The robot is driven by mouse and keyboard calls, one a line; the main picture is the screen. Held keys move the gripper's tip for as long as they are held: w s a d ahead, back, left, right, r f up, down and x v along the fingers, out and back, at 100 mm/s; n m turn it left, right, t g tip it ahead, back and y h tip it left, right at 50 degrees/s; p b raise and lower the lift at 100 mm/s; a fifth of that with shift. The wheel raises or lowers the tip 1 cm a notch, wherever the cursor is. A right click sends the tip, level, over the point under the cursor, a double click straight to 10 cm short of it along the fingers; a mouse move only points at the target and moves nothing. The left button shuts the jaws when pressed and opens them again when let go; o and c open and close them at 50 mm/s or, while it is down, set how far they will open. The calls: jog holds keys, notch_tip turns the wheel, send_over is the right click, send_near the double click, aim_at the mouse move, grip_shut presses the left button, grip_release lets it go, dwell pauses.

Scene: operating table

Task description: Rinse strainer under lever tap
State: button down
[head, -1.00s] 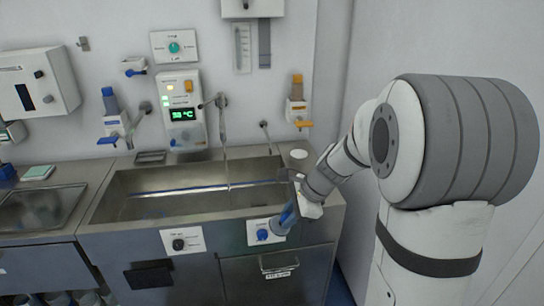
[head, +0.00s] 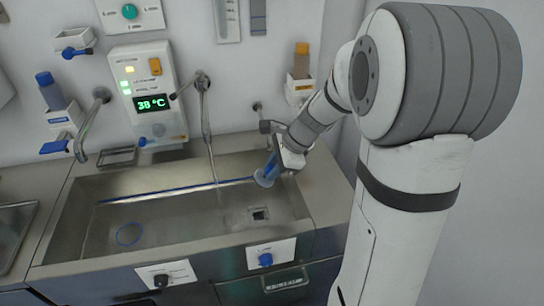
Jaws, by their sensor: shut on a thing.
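My gripper (head: 282,158) is at the right end of the sink, shut on the strainer (head: 265,178), a blue-handled piece with a round, pale, blue-rimmed head. The head points down and left, over the basin's right part. The lever tap (head: 204,88) rises on the back wall, with a dark-knobbed lever reaching left. A thin stream (head: 213,165) falls from it into the sink (head: 75,215). The strainer is to the right of the stream and looks apart from it. My gripper partly hides the handle.
A blue ring (head: 128,234) shows on the basin floor at left, and a square drain (head: 258,213) at right. A control box (head: 148,92) reads 38 °C. A second spout (head: 95,120) and bottle dispensers are on the wall. The basin's middle is clear.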

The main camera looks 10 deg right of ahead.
jog(key=shift+w+f, duration=0.1)
jog(key=shift+w, duration=0.1)
jog(key=shift+s, duration=0.1)
jog(key=w+a+f, duration=0.1)
jog(key=w+a, duration=0.2)
jog(key=a, duration=0.3)
jog(key=w+a+f, duration=0.1)
jog(key=w+a, duration=0.2)
jog(key=a, duration=0.3)
jog(key=shift+a+f, duration=0.25)
jog(key=shift+f, duration=0.05)
dwell(0.4)
jog(key=shift+w, duration=0.1)
jog(key=shift+d, duration=0.1)
dwell(0.4)
jog(key=shift+w+d, duration=0.25)
jog(key=shift+d, duration=0.2)
jog(key=shift+a, duration=0.15)
